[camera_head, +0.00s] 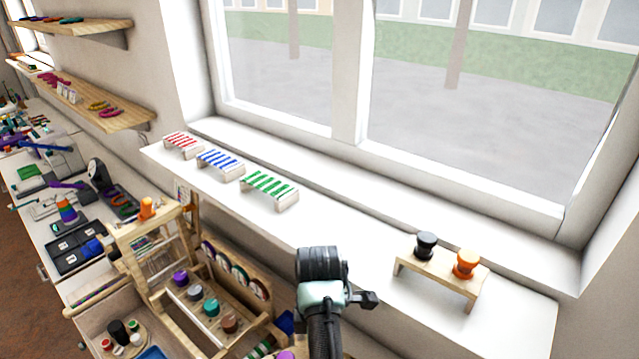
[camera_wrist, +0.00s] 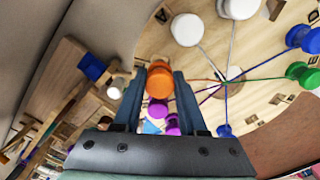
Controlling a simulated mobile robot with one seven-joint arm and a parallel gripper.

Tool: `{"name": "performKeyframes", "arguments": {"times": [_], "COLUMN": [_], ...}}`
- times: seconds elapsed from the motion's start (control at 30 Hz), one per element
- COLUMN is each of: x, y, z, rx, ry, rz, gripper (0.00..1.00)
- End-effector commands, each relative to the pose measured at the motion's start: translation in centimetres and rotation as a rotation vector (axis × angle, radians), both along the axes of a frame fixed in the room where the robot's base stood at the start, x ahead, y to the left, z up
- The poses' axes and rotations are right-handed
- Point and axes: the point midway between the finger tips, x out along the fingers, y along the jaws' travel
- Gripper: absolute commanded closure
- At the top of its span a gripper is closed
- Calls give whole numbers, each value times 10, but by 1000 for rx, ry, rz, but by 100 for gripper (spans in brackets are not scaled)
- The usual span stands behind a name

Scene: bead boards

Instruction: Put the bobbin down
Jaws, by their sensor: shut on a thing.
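In the wrist view my gripper (camera_wrist: 160,78) is shut on an orange bobbin (camera_wrist: 159,82), held between the fingertips. An orange thread runs from it to the middle of a round wooden board (camera_wrist: 205,62). Around the board are white bobbins (camera_wrist: 187,29), blue bobbins (camera_wrist: 301,36), a green bobbin (camera_wrist: 305,75) and purple bobbins (camera_wrist: 156,106), with threads meeting at the centre. Whether the held bobbin touches the board cannot be told. In the head view only my dark wrist shows; the fingertips and held bobbin are hidden.
A wooden stand with a black spool (camera_head: 426,245) and an orange spool (camera_head: 466,263) is on the white sill (camera_head: 345,240). Three striped racks (camera_head: 270,185) sit farther left. A wooden rack with coloured spools (camera_head: 211,306) stands left of my wrist. The sill's middle is clear.

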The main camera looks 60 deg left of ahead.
Motion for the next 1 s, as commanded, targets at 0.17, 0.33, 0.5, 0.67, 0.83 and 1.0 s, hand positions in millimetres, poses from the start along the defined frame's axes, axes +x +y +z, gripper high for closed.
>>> {"name": "performKeyframes", "arguments": {"times": [0.17,0.33,0.5,0.67,0.83,1.0], "x": [0,0,0,0,0,0], "y": [0,0,0,0,0,0], "z": [-20,-23,-25,-26,-26,-25], "rx": [-1,0,0,-1,-1,0], "ry": [1,0,0,1,1,0], "rz": [-1,0,0,0,0,0], "gripper": [100,100,100,41,29,29]}}
